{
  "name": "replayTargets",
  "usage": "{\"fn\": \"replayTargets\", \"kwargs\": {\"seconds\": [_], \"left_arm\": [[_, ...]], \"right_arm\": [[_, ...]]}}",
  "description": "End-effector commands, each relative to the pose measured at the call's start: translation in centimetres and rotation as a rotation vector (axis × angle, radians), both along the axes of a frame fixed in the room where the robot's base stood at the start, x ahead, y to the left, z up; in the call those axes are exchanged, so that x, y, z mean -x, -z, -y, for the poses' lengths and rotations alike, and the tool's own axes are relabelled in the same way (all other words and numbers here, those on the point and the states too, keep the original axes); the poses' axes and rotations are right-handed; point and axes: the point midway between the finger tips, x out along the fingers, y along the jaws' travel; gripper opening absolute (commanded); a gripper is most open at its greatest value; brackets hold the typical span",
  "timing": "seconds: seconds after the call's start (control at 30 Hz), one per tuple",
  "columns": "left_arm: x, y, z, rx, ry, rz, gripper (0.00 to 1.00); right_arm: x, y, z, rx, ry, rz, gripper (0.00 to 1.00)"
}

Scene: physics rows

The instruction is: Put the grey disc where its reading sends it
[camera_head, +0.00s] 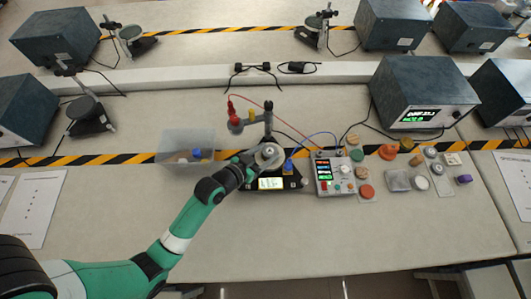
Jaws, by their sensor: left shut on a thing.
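My left gripper (258,162) is shut on the grey disc (269,154). It holds the disc over the back part of a black instrument (250,184) with a lit display (270,184). I cannot tell whether the disc touches the instrument. The figures on the display are too small to read. A clear plastic bin (179,139) to the left of the gripper holds a blue piece (197,153) and some brownish pieces. My right gripper is not in view.
A grey control box (324,185) with coloured readouts stands right of the instrument, wired to it. Several coloured discs, a clear dish (397,180) and small blocks lie further right. A large dark unit (420,85) stands behind. The front of the table is mostly clear.

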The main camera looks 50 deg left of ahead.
Motion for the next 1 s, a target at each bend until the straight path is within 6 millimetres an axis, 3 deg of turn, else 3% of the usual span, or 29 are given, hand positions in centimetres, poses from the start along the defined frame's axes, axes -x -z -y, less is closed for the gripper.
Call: {"fn": "replayTargets", "kwargs": {"seconds": [0.1, 0.13, 0.3, 0.67, 1.0], "left_arm": [[0.0, 0.4, 0.0, 0.0, 0.0, 0.0, 0.08], [0.0, 0.4, 0.0, 0.0, 0.0, 0.0, 0.65], [0.0, 0.3, 0.0, 0.0, 0.0, -0.001, 0.92], [0.2, 0.4, 0.0, 0.0, 0.0, 0.0, 0.92], [7.4, -2.2, 0.4, 0.001, -0.003, -0.002, 0.92]], "right_arm": [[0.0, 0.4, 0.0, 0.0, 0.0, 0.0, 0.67], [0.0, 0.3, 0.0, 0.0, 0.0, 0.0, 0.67], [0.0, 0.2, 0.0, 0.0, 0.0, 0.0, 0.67], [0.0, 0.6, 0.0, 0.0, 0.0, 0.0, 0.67], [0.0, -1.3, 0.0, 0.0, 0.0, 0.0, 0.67]]}}
